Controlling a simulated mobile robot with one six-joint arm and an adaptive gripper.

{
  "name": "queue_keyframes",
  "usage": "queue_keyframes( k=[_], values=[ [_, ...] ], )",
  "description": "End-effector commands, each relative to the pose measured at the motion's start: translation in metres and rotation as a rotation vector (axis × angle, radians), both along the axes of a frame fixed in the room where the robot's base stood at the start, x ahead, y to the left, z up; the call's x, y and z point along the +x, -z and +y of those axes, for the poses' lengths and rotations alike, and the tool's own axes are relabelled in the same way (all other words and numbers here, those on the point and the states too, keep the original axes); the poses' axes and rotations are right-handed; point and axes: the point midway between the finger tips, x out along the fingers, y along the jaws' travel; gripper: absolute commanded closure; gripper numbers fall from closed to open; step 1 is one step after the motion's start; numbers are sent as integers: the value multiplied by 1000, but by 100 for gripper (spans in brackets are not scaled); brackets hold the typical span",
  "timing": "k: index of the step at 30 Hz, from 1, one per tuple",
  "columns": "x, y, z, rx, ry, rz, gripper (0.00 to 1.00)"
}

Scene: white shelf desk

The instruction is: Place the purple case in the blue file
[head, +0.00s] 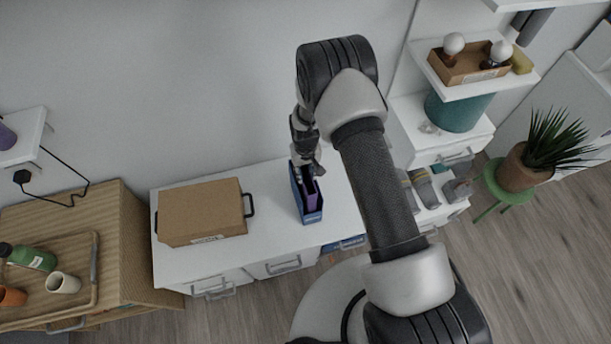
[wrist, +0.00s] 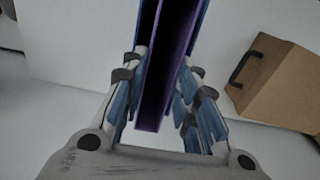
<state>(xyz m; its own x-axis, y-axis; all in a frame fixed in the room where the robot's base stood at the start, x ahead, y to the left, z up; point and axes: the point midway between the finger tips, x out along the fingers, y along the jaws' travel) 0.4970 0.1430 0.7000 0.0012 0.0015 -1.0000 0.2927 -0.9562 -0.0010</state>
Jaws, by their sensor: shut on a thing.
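The blue file (head: 313,217) stands on the white desk, right of the cardboard box. The purple case (head: 311,190) is upright between the file's walls, with its upper part showing. In the wrist view the purple case (wrist: 153,103) runs up between the gripper fingers, and the blue file (wrist: 202,28) shows beside it at the top. My gripper (head: 310,169) is at the back top of the file, shut on the purple case; its fingers (wrist: 163,112) lie on both sides of it. The case's lower end is hidden, so I cannot tell if it touches the file's bottom.
A cardboard box (head: 201,211) with black handles sits left of the file on the white desk (head: 272,178). A wooden cabinet (head: 125,225) with a tray (head: 75,243) is at the left. White shelves (head: 407,105) and a potted plant (head: 525,170) are at the right.

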Motion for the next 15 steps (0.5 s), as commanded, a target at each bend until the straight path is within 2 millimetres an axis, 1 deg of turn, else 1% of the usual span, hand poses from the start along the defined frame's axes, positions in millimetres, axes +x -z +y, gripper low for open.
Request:
queue_keyframes(
  k=[1, 4, 6, 12, 15],
  values=[
    [-1, 12, 0, -1, 0, 2, 100],
    [-1, 26, 0, -1, 0, 2, 100],
    [0, 29, 0, 0, 0, 1, 100],
    [0, 27, 0, 0, 0, 0, 100],
    [0, 30, 0, 0, 0, 1, 100]
  ],
)
